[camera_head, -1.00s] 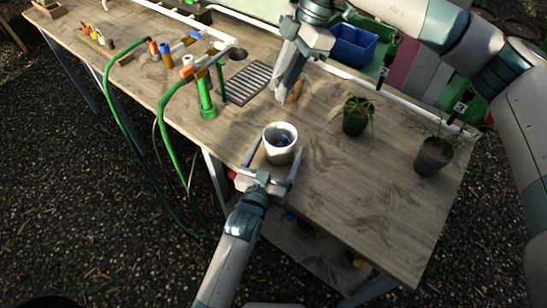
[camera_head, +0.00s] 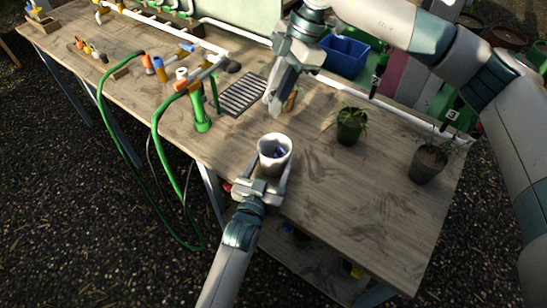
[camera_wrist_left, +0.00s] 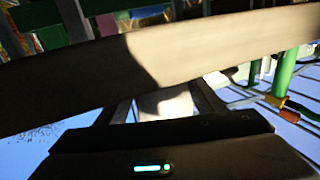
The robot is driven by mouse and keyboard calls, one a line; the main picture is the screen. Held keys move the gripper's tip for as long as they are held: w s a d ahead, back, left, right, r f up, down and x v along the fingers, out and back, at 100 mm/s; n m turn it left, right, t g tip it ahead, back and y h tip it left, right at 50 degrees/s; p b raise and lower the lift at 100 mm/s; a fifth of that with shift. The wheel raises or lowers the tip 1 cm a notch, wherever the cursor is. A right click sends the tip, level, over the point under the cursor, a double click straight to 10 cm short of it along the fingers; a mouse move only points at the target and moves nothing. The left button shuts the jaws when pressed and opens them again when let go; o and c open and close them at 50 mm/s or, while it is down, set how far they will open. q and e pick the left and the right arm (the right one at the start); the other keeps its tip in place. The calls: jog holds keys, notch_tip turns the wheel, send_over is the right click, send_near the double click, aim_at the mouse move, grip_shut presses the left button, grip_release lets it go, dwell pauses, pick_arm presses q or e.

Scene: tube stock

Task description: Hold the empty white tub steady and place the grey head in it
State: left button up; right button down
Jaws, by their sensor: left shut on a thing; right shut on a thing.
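The white tub (camera_head: 263,158) stands upright near the table's front edge. Something bluish shows inside it. My left gripper (camera_head: 270,178) is shut on the tub, one finger along each side. In the left wrist view the tub (camera_wrist_left: 165,104) shows partly between the two fingers. My right gripper (camera_head: 272,104) hangs above and behind the tub, pointing down, apart from it. It is shut on a small grey thing at its fingertips, seemingly the grey head, which I can barely tell from the fingers.
A plant in a dark pot (camera_head: 349,131) and another potted plant (camera_head: 425,165) stand to the right. A slotted grey tray (camera_head: 242,95), a green tap stand (camera_head: 201,118) and hoses are to the left. A blue bin (camera_head: 345,57) is behind. The table's front right is clear.

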notch_tip(320, 180, down, 10)
jog(key=c, duration=1.5)
grip_release()
jog(key=shift+f, duration=0.15)
jog(key=v, duration=1.2)
pick_arm(q)
jog(key=o, duration=1.1)
jog(key=shift+o, duration=0.2)
